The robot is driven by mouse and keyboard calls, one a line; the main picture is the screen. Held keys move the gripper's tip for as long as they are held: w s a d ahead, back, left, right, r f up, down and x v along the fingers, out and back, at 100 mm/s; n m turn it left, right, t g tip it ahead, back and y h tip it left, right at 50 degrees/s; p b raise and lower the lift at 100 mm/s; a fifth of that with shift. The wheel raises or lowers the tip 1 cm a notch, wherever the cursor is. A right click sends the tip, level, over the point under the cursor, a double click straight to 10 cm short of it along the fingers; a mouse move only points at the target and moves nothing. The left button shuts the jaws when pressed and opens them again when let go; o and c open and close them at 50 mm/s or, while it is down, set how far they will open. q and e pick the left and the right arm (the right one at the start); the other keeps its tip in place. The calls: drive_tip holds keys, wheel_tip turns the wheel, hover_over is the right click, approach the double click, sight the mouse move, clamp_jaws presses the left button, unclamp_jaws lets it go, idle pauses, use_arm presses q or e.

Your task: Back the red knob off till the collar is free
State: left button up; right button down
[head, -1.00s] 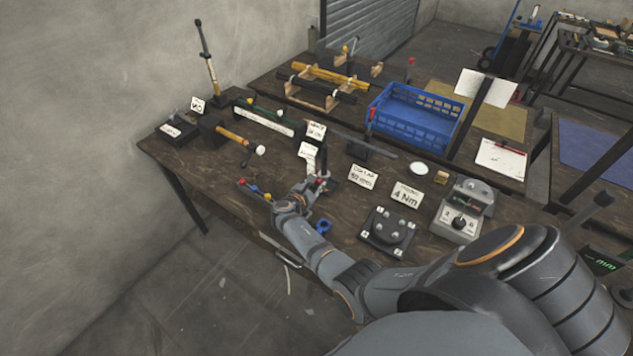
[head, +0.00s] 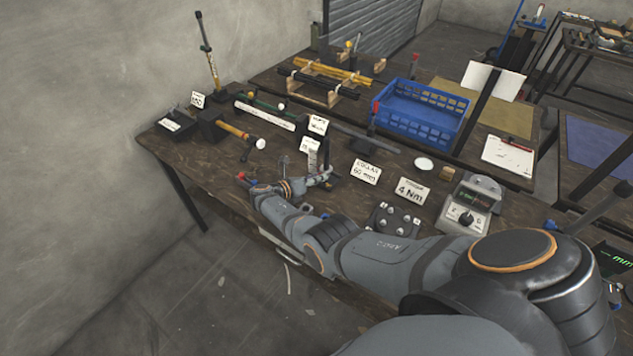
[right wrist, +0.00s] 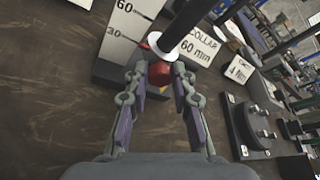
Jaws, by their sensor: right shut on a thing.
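The red knob (right wrist: 160,72) sits between the fingertips of my right gripper (right wrist: 159,82) in the right wrist view. The gripper is shut on it. Just beyond the knob, a white ring (right wrist: 157,43) surrounds a dark rod (right wrist: 187,22); I cannot tell whether this ring is the collar or whether it is loose. In the head view my right gripper (head: 322,180) is low at the rod's stand, beside the upright scale (head: 312,155), and hides the knob there. My left gripper is not in view.
The "COLLAR 60 mm" card (head: 366,171) and "4 Nm" card (head: 409,190) stand to the right. A hammer (head: 238,133) lies behind left. A blue crate (head: 418,115) stands at the back.

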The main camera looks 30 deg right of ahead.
drive_tip(key=shift+n+b, duration=0.3)
drive_tip(key=shift+b, duration=0.05)
idle(0.4)
drive_tip(key=c, duration=1.4)
unclamp_jaws()
drive_tip(key=shift+d, duration=0.1)
drive_tip(key=shift+a, duration=0.4)
drive_tip(key=v, duration=1.1)
drive_tip(key=shift+w+a, duration=0.1)
